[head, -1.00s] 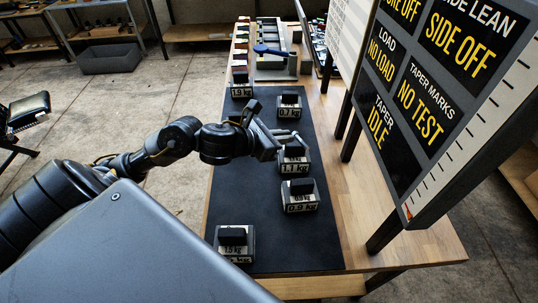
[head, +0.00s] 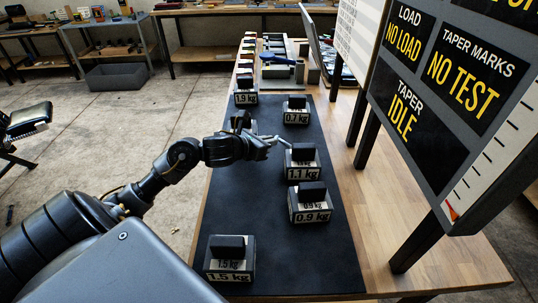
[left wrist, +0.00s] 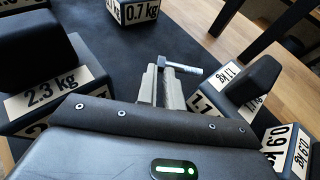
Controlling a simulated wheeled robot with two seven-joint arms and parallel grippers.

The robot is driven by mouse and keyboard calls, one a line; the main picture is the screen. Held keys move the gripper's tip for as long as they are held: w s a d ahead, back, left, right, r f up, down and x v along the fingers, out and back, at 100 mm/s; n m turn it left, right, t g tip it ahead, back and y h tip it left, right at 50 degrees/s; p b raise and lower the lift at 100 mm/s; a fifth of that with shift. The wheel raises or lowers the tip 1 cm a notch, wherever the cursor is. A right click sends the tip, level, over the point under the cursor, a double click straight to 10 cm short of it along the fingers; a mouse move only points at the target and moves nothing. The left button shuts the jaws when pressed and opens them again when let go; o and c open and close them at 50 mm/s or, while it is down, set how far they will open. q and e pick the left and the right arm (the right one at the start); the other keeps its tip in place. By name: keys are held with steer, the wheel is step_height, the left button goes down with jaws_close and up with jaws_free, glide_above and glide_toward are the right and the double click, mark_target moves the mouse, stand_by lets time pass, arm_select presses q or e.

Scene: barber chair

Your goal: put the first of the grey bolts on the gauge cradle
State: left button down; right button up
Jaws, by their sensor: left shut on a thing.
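My left gripper (head: 272,143) is shut on a grey bolt (head: 284,141), above the dark mat and just left of the 1.1 kg block. In the left wrist view my gripper fingers (left wrist: 160,86) hold the bolt (left wrist: 184,68), which lies crosswise and points to the right. Its gripped end is partly hidden by the fingers. I cannot clearly pick out the gauge cradle or other bolts; a grey fixture (head: 312,75) with a blue part (head: 277,59) stands at the far end of the bench. My right gripper is not in view.
Black-handled blocks stand on the mat (head: 270,265): 1.1 kg (head: 301,172), 0.9 kg (head: 312,216), 1.5 kg (head: 228,277), 0.7 kg (head: 296,118) and 1.9 kg (head: 245,98). A 2.3 kg block (left wrist: 60,92) is beside my gripper. A sign board (head: 450,90) stands at right.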

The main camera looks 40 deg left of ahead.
arm_select(q)
steer(key=shift+f, duration=2.2)
steer(key=shift+b, duration=0.3)
steer(key=shift+f, duration=0.15)
steer(key=c, duration=1.5)
jaws_free()
steer(key=shift+c, duration=0.2)
